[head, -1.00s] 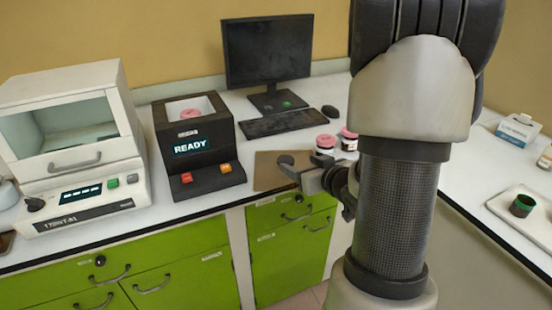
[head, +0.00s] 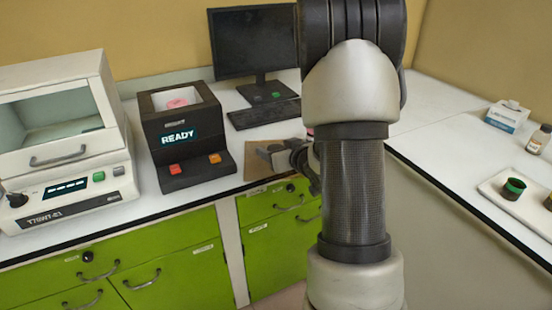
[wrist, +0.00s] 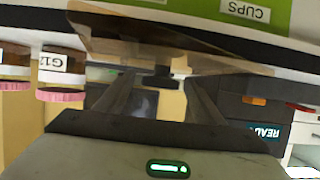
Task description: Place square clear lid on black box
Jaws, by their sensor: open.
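The black box (head: 175,138) stands on the counter with a lit READY display and an open top; a pink item (head: 178,103) shows inside. A flat, brownish see-through square plate, seemingly the clear lid (head: 260,168), lies at the counter's front edge, right of the box. In the wrist view the lid (wrist: 120,38) spans the area beyond my fingers, with a small dark part, perhaps a handle, near them. My gripper (head: 270,151) is open at the lid, its fingers (wrist: 160,85) apart; I cannot tell whether they touch it. My arm hides the lid's right side.
A white instrument (head: 65,150) stands left of the box. A monitor (head: 252,42) and keyboard (head: 264,113) are behind. Pink-capped jars (wrist: 60,94) stand near my gripper. A white tray (head: 497,188) with small cups is on the right counter.

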